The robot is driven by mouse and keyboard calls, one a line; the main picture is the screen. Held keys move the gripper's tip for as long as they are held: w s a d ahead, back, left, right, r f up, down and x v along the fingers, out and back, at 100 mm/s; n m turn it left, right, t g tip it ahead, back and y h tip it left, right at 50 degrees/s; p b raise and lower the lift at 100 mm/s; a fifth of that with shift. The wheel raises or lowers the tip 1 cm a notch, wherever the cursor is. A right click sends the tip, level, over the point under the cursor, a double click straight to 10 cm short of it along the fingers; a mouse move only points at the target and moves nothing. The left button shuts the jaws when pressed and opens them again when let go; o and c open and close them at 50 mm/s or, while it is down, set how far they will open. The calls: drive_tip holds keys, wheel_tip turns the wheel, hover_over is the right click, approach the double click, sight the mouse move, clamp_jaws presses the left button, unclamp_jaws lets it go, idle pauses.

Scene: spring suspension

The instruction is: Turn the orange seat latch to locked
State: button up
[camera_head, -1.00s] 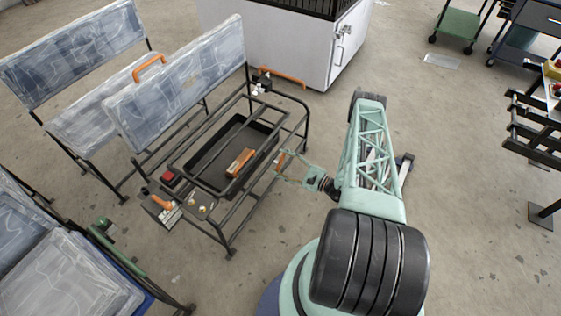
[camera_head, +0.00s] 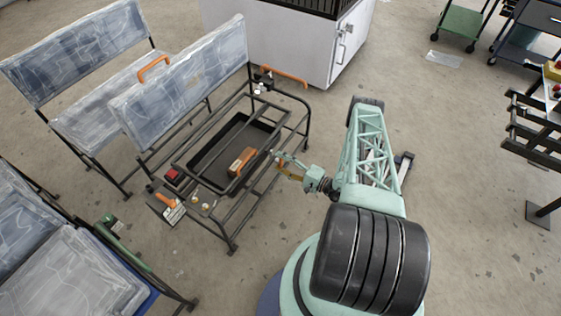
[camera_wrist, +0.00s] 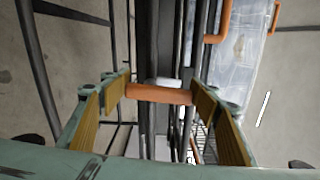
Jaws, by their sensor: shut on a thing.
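The orange seat latch shows as a short orange bar (camera_wrist: 158,95) between my fingers in the wrist view, with a finger pad at each end. My gripper (camera_wrist: 160,90) is shut on it, spanning its length. In the head view my gripper (camera_head: 278,161) is at the near long side of the black tube frame (camera_head: 250,196). The fingers mostly hide the latch there. I cannot tell the latch's setting from these frames.
A dark tray (camera_head: 211,160) in the frame holds an orange-brown block (camera_head: 241,162). An orange lever (camera_head: 286,77) stands at the frame's far end. A red button (camera_head: 173,176) and orange handle (camera_head: 167,199) are at the left end.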

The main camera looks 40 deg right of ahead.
drive_tip(key=shift+a+n, duration=0.1)
drive_tip(key=shift+n, duration=0.5)
drive_tip(key=o, duration=0.8)
drive_tip(key=shift+o, duration=0.2)
drive_tip(key=shift+s, duration=0.1)
drive_tip(key=v, duration=1.1)
drive_tip(key=shift+s, duration=0.4)
idle(0.6)
